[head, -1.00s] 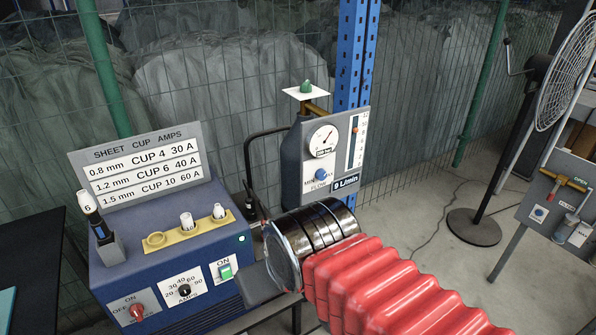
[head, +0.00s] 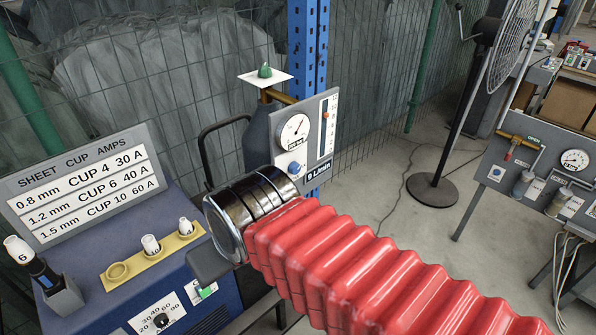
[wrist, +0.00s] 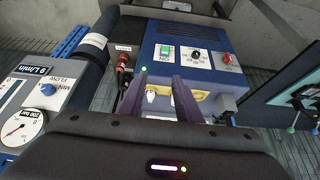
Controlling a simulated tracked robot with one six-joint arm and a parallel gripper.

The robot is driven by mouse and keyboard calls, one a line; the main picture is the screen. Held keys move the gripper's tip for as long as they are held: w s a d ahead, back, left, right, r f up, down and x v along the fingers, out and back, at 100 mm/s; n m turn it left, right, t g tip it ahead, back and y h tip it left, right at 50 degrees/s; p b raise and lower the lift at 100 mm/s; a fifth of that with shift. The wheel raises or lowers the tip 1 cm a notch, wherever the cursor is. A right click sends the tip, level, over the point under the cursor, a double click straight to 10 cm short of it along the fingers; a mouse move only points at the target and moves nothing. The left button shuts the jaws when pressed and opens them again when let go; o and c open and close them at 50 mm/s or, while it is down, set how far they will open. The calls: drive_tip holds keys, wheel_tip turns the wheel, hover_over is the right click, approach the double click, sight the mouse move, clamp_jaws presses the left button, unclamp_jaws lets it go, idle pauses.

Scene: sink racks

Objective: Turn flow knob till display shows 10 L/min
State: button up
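The blue flow knob (head: 295,168) sits on the grey flow panel (head: 318,160), just above the black end of my arm. The display (head: 325,187) below it reads 9 L/min, its left end close to my arm. In the wrist view the knob (wrist: 48,90) and display (wrist: 42,70) are at the left edge. My gripper (wrist: 162,80) has its two purple fingers apart and nothing between them. It points toward the blue welding unit, with the knob well off to its left, not touching.
A blue welding unit (head: 190,205) with cups and a torch stands at left. A gas cylinder (head: 257,145) and blue post (head: 306,50) stand by the panel. A fan (head: 432,188) and a second valve panel (head: 530,165) are at right. Open floor lies between.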

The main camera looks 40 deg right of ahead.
drive_tip(key=shift+o, duration=0.2)
drive_tip(key=o, duration=0.3)
drive_tip(key=shift+f, duration=0.25)
drive_tip(key=shift+o, duration=0.2)
drive_tip(key=f+m+g+y, duration=0.1)
drive_tip(key=f+m+g, duration=0.1)
drive_tip(key=f+m, duration=0.1)
drive_tip(key=d+f+m+y, duration=0.1)
drive_tip(key=f, duration=0.1)
drive_tip(key=shift+s+f+m+g+y, duration=0.15)
drive_tip(key=shift+s+m+g+y, duration=0.15)
drive_tip(key=shift+s+m+g, duration=0.1)
drive_tip(key=w+d+m+t+y, duration=0.65)
drive_tip(key=d+m+t, duration=0.25)
drive_tip(key=d+m, duration=0.6)
drive_tip(key=s+d+f+m+t+h, duration=0.1)
drive_tip(key=s+d+m+t+h, duration=0.2)
drive_tip(key=d, duration=1.3)
drive_tip(key=m+t+h, duration=0.3)
drive_tip(key=m+h, duration=0.2)
drive_tip(key=m, duration=0.2)
drive_tip(key=shift+s+d+f+h, duration=0.2)
drive_tip(key=shift+f+h, duration=0.05)
drive_tip(key=shift+h, duration=0.1)
